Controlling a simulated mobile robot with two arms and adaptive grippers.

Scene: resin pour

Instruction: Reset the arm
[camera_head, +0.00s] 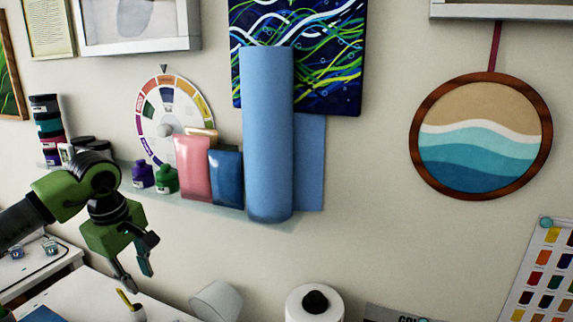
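My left gripper (138,276), green with dark fingers, hangs at the lower left of the head view and points down. Its fingers are apart and I see nothing between them. It is in front of the wall, above a white table surface (85,300). My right gripper does not show.
A shelf (262,221) on the wall holds a tall blue roll (267,135), a pink tube (192,165), a blue tube (226,178) and several paint jars. Below stand a white roll (314,303) and a tilted white cup (217,300). A yellow-handled tool (125,299) is below the gripper.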

